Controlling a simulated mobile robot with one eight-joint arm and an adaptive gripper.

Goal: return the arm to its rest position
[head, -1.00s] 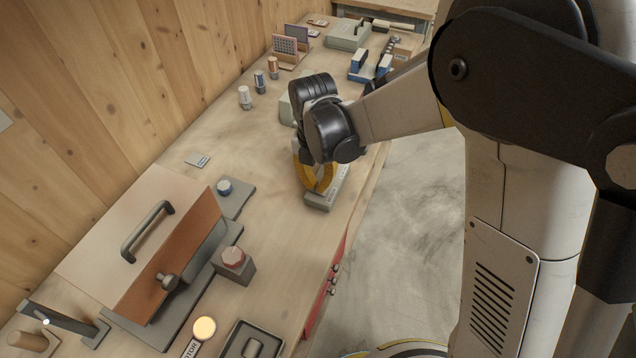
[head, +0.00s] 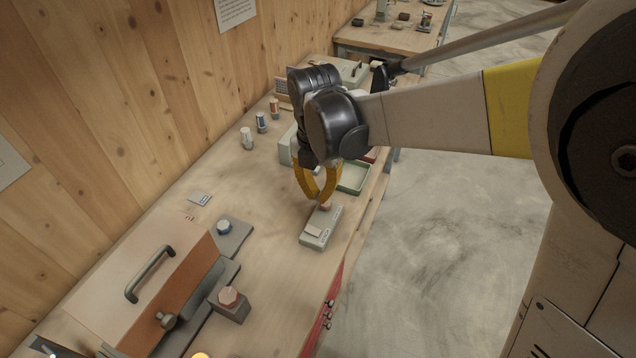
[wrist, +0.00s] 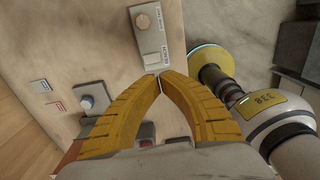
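My arm reaches in from the right in the head view and hangs over the wooden bench. My gripper (head: 319,199) points down with its yellow fingers above a small grey device (head: 320,228) near the bench's front edge. In the wrist view, the fingertips (wrist: 160,80) meet, with nothing visible between them. The grey device (wrist: 150,38) lies beyond the fingertips there, with a knob and a pale plate on it.
An orange-brown box with a handle (head: 150,275), a red button on a block (head: 229,298) and a blue knob (head: 224,227) stand at lower left. Several small cylinders, including a white one (head: 246,138), stand near the wall. Floor (head: 440,230) is open at right.

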